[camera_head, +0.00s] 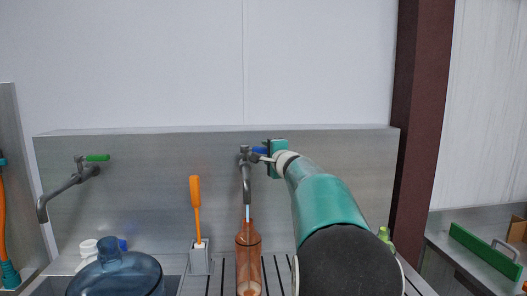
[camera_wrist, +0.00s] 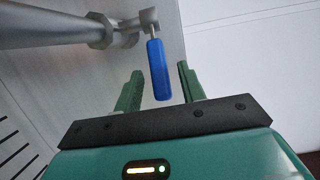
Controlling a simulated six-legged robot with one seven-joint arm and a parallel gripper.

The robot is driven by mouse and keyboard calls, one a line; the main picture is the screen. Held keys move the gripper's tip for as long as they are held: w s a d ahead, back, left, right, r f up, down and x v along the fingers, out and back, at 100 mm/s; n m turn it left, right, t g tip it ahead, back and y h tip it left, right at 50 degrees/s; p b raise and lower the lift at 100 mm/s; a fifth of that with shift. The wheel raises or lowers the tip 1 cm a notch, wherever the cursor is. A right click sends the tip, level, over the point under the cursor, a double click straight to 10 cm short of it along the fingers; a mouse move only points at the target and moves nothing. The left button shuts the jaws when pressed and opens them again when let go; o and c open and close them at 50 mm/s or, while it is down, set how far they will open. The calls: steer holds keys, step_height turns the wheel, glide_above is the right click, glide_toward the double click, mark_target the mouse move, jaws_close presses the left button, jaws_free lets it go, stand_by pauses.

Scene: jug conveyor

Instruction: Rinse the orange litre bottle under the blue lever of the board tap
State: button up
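The orange litre bottle (camera_head: 248,258), see-through, stands upright on the slatted drainboard, its mouth under the spout of the board tap (camera_head: 246,185). A thin pale stream (camera_head: 248,212) runs from the spout into the bottle's neck. The tap's blue lever (camera_head: 259,150) points right in the head view. My gripper (camera_head: 272,158) is at the lever, with my arm hiding part of the board. In the wrist view the blue lever (camera_wrist: 158,70) lies between the two green fingers of my gripper (camera_wrist: 160,90), with gaps on both sides. The fingers are open and hold nothing.
A second tap with a green lever (camera_head: 97,157) is on the left. Below it is a large blue jug (camera_head: 115,275). An orange-handled brush (camera_head: 196,205) stands in a grey holder (camera_head: 200,260) left of the bottle. A green bottle (camera_head: 384,235) is partly hidden behind my arm.

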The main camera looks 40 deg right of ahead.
mark_target(263, 150)
steer(key=shift+x, duration=1.65)
steer(key=shift+c, duration=0.4)
jaws_close()
